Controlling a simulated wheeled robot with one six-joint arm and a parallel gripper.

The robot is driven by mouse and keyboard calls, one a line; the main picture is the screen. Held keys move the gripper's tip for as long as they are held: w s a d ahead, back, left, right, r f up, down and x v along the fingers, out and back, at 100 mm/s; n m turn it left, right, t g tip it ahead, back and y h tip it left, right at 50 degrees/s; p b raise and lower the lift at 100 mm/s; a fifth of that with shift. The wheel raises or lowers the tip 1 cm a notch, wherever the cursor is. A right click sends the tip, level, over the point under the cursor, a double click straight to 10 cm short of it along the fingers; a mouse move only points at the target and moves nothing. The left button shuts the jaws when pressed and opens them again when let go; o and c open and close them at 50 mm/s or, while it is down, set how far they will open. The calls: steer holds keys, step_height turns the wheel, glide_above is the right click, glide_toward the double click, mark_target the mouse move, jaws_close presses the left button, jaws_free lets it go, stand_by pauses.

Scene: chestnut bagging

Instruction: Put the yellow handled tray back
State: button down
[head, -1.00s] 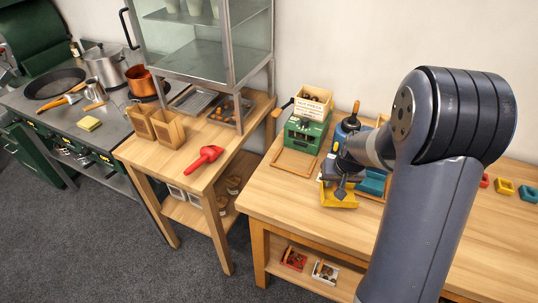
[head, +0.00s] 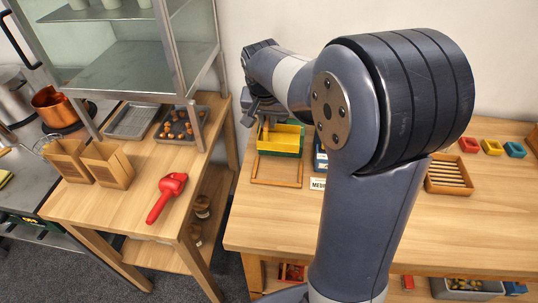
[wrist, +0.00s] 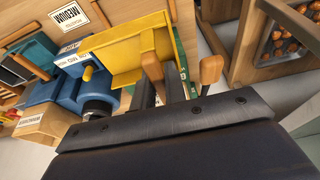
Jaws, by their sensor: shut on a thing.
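The yellow handled tray (head: 284,138) is in the head view, at the green press near the left end of the right-hand table. It also shows in the wrist view (wrist: 125,52). My gripper (head: 264,112) is over the tray's left part and is shut on its handle, which looks wooden in the wrist view. The fingertips are mostly hidden there. The tray seems to be above the table, but I cannot tell whether it touches the press. My arm hides the table's middle.
A wooden frame (head: 277,183) lies in front of the tray. A blue device (wrist: 72,92) stands beside it, mostly hidden in the head view. The left table holds a red scoop (head: 167,196), wooden boxes (head: 108,165) and a chestnut tray (head: 161,138). A slatted tray (head: 449,188) lies right.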

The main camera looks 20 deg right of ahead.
mark_target(265, 130)
step_height(265, 130, down, 12)
steer(key=shift+f, duration=0.2)
stand_by(0.4)
steer(key=c, duration=1.9)
jaws_free()
steer(key=shift+f, duration=0.15)
steer(key=o, duration=0.4)
steer(key=shift+o, duration=0.2)
steer(key=shift+r, duration=0.6)
steer(key=v, duration=1.1)
steer(key=shift+s+r, duration=0.1)
